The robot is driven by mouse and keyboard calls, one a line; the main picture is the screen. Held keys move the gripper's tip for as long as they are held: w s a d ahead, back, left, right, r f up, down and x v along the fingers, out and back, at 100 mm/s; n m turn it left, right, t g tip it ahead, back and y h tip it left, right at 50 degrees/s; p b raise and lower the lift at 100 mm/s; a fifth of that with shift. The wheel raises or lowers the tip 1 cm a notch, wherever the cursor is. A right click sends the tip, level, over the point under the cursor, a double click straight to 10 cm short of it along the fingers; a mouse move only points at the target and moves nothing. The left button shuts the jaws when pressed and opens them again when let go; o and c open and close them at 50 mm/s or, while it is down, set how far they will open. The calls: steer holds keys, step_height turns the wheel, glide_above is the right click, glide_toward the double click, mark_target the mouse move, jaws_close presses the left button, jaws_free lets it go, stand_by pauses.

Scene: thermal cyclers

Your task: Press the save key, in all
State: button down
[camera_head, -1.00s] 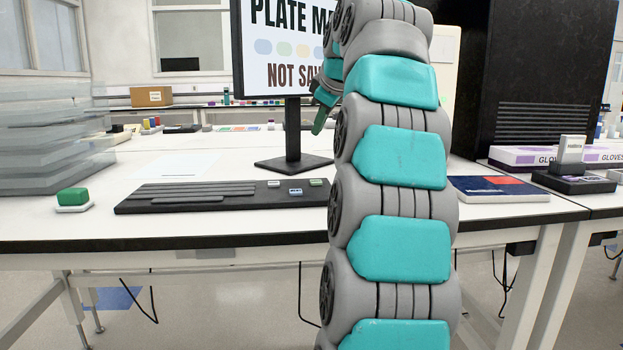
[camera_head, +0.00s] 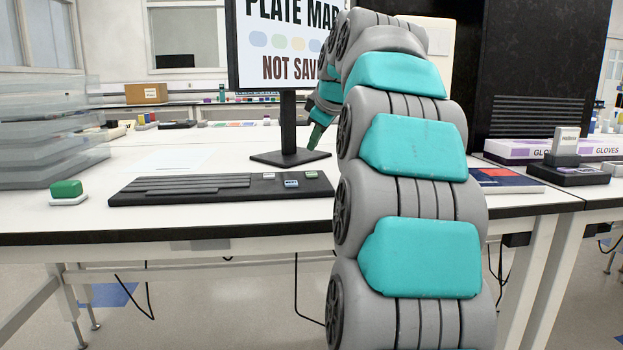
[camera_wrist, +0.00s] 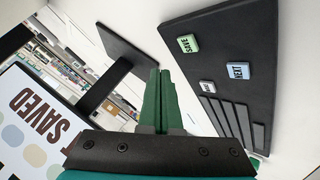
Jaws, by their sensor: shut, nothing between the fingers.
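The green save key (camera_head: 311,174) sits at the right end of the dark keyboard (camera_head: 190,188). In the wrist view the green key (camera_wrist: 188,43) reads SAVE, on the keyboard's dark panel (camera_wrist: 225,30). Beside it are a blue key (camera_wrist: 238,71) reading NEXT and a white key (camera_wrist: 207,87) whose label I cannot read. My gripper (camera_head: 314,145) is above the table, behind the keyboard and near the save key in the picture, apart from it. In the wrist view its green fingers (camera_wrist: 159,72) are together, with nothing between them.
A monitor (camera_head: 285,45) reading PLATE MAP and NOT SAVED stands behind the keyboard on a dark base (camera_head: 275,159). A green block (camera_head: 66,188) on a white base is at left, near stacked clear trays (camera_head: 45,150). A glove box (camera_head: 520,148) is at right.

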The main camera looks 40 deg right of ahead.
mark_target(315, 175)
steer(key=shift+f+b, duration=0.9)
steer(key=shift+f, duration=0.95)
steer(key=shift+f, duration=0.1)
stand_by(0.5)
steer(key=shift+f+b, duration=0.3)
steer(key=shift+f+b, duration=0.3)
steer(key=shift+f, duration=0.1)
stand_by(0.7)
stand_by(0.3)
steer(key=shift+r+p, duration=0.45)
steer(key=shift+r, duration=0.35)
steer(key=shift+r+p, duration=1.65)
steer(key=shift+r, duration=0.85)
